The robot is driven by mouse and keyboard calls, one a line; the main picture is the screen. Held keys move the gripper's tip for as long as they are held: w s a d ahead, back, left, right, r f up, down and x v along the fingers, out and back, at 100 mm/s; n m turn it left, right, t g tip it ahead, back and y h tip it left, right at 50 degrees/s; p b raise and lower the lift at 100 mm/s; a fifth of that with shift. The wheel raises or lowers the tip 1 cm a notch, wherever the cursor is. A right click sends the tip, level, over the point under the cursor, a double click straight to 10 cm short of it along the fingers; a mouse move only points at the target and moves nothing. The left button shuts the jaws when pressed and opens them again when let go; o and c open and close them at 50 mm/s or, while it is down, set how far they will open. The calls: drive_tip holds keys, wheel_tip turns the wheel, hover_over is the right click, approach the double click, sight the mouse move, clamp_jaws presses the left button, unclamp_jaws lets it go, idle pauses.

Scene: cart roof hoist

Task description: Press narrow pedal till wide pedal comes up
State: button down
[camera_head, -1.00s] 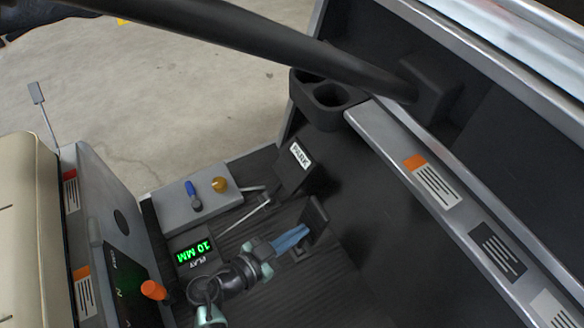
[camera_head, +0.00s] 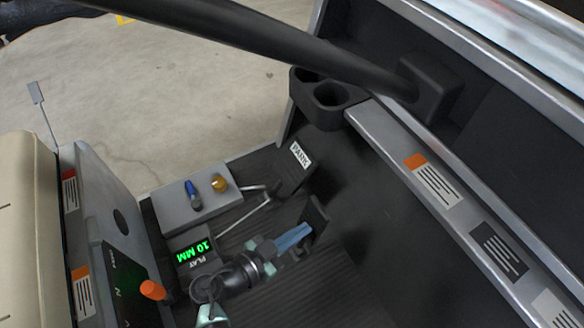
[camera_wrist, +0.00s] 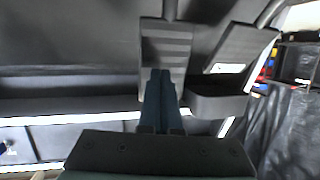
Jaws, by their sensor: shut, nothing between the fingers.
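The narrow black pedal (camera_head: 318,214) stands on the footwell floor. The wide black pedal (camera_head: 290,174), with a white label at its top, stands beyond it. My gripper (camera_head: 307,231) is shut and empty, its blue fingers pointing at the narrow pedal's face. In the wrist view, the fingertips (camera_wrist: 161,74) overlap the lower part of the narrow pedal (camera_wrist: 167,40); they look to be at its face, but contact cannot be told for sure. The wide pedal (camera_wrist: 236,48) is to the right there, tilted, clear of the fingers.
A grey box (camera_head: 196,200) with a blue lever and a yellow knob stands left of the pedals, with rods beside it. A green display (camera_head: 195,250) reads 10 MM.

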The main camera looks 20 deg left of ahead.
sight(314, 226)
drive_tip(key=shift+d+b+x, duration=0.15)
drive_tip(key=shift+b+x, duration=0.4)
drive_tip(key=shift+x, duration=0.3)
drive_tip(key=shift+d+b+x, duration=0.2)
drive_tip(key=shift+b+x, duration=0.3)
drive_tip(key=shift+x, duration=0.3)
idle(0.6)
drive_tip(key=shift+s+r, duration=0.2)
drive_tip(key=a+v, duration=0.1)
drive_tip(key=v, duration=0.5)
drive_tip(key=shift+a+p, duration=0.3)
drive_tip(key=shift+a, duration=0.05)
idle(0.6)
